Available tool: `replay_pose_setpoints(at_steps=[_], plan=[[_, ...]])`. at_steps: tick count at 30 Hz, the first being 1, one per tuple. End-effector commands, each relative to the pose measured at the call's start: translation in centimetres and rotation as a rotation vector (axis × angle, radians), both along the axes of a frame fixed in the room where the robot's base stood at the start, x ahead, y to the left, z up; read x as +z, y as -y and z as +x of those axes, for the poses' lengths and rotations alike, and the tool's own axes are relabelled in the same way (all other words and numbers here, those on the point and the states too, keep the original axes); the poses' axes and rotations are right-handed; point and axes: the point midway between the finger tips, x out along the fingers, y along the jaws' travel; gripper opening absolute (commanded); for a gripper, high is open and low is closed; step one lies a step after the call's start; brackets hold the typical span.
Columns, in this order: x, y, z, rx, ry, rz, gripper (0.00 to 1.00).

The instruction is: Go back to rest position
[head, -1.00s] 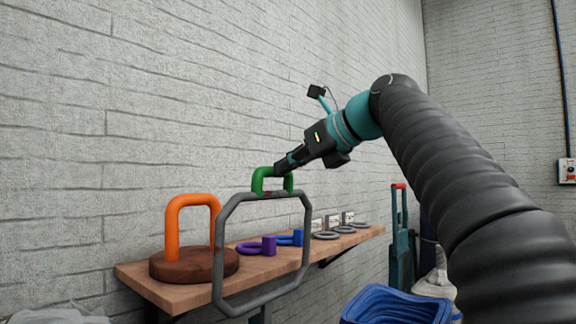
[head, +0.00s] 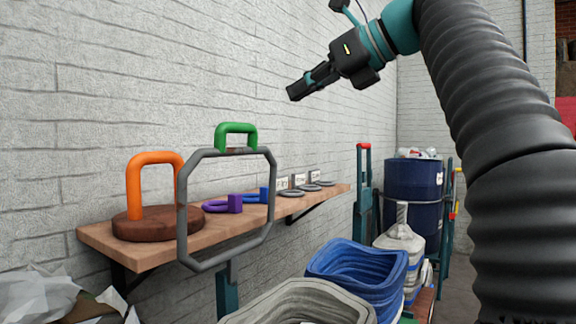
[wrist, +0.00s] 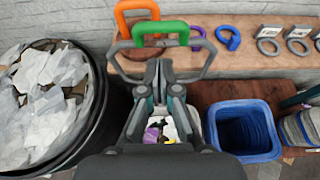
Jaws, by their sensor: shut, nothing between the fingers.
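My gripper (head: 298,92) is shut and empty, up in the air in front of the white brick wall in the head view. It points down to the left, above and right of the green handle (head: 236,134) and apart from it. The green handle stands on top of a grey octagonal frame (head: 183,215). In the wrist view my gripper (wrist: 161,68) shows with its fingers together, and the green handle (wrist: 160,27) and grey frame (wrist: 200,76) appear beyond the fingertips.
A wooden shelf (head: 150,256) holds an orange hoop (head: 134,185) on a dark round base, with purple, blue and grey pieces. A blue bin (head: 345,262) and a grey bin (head: 290,296) stand below. A blue drum (head: 412,185) is behind. A black bin (wrist: 95,105) holds white scraps.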

Motion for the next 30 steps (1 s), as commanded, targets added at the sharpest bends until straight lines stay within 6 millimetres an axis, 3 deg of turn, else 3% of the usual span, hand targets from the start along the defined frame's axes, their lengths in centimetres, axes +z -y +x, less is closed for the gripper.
replay_pose_setpoints(at_steps=[5, 11, 20, 30], plan=[[-0.5, 0.1, 0.1, -0.001, 0.027, -0.033, 0.0], [-3.9, 1.1, 0.3, 0.018, 0.16, -0.214, 0.0], [-13.0, 3.5, -1.2, 0.143, 0.378, -0.623, 0.0], [-26.5, 6.8, -6.3, 0.479, 0.579, -1.119, 0.0]])
